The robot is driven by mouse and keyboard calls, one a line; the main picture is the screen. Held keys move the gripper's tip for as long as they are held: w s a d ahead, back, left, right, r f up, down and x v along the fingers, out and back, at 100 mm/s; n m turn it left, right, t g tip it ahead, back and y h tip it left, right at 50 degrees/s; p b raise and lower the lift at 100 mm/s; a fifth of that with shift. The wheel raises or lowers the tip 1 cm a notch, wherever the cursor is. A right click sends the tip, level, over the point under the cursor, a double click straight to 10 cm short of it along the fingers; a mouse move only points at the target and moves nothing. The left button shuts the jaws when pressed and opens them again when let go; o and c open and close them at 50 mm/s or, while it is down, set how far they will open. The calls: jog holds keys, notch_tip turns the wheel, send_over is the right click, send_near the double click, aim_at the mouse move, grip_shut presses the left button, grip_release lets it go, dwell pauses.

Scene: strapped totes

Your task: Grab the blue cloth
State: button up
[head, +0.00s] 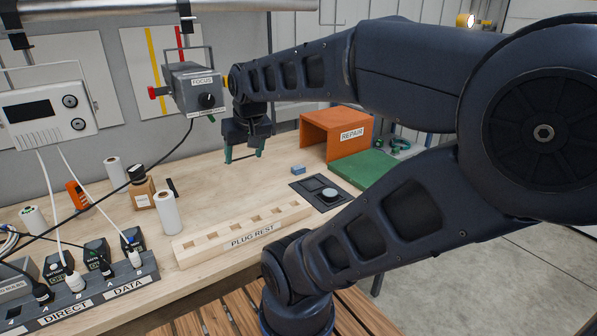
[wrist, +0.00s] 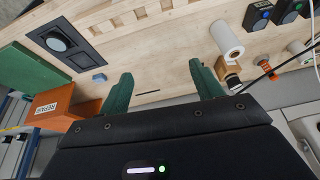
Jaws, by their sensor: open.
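A small blue block-like piece, likely the folded blue cloth (head: 298,169), lies on the wooden bench in front of the orange box. In the wrist view the blue cloth (wrist: 100,77) is small and lies left of the left fingertip. My gripper (head: 244,155) is above the bench, to the left of the cloth in the head view, with green fingers pointing down. In the wrist view my gripper (wrist: 161,70) has its fingers wide apart, with only bench between them. It does not touch the cloth.
An orange REPAIR box (head: 335,132) stands behind the cloth, with a green mat (head: 360,168) to its right. A dark panel with a round knob (head: 327,194) lies in front. A wooden PLUG REST (head: 242,232) is nearer. White rolls (head: 167,212) and bottles stand left.

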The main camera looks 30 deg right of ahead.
jog(key=w+d+f+m, duration=0.2)
jog(key=w+d+m, duration=0.3)
jog(key=w, duration=0.5)
jog(key=m+g+h, duration=0.4)
jog(key=m+h, duration=0.1)
jog(key=m, duration=0.7)
send_near(298, 167)
jog(key=shift+y, duration=0.3)
jog(key=x, duration=0.4)
jog(key=shift+f, duration=0.15)
jog(key=shift+d+x, duration=0.15)
jog(key=shift+x, duration=1.1)
jog(key=shift+d+x, duration=0.15)
jog(key=shift+x, duration=1.1)
jog(key=c, duration=1)
